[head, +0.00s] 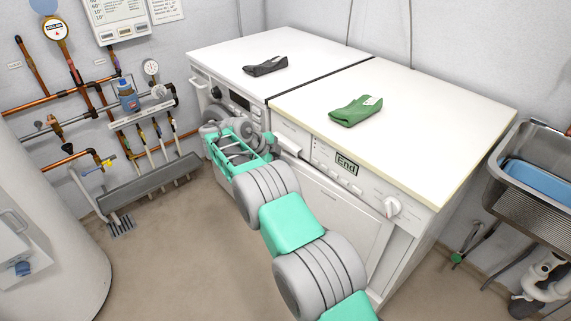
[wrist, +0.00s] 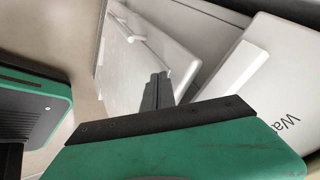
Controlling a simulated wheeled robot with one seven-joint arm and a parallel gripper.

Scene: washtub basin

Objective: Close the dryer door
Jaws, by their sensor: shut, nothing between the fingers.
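Two white front-loading machines stand side by side in the head view. The left machine (head: 240,62) has a dark display and a knob. The right machine (head: 440,135) has a display reading "End" and a white knob. I cannot tell from labels which is the dryer. My arm crosses in front of them and hides most of the left front. In the wrist view my gripper (wrist: 157,88) is shut and empty, its dark fingers together. Beyond them is a white panel (wrist: 165,50) with a small handle-like part; I cannot tell whether it is a door or how far it stands open.
A dark cloth (head: 265,66) and a green cloth (head: 355,110) lie on the machine tops. Pipes and a rack (head: 150,180) line the left wall, a white tank (head: 45,230) stands front left, and a metal sink (head: 530,190) is at right. Floor between is clear.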

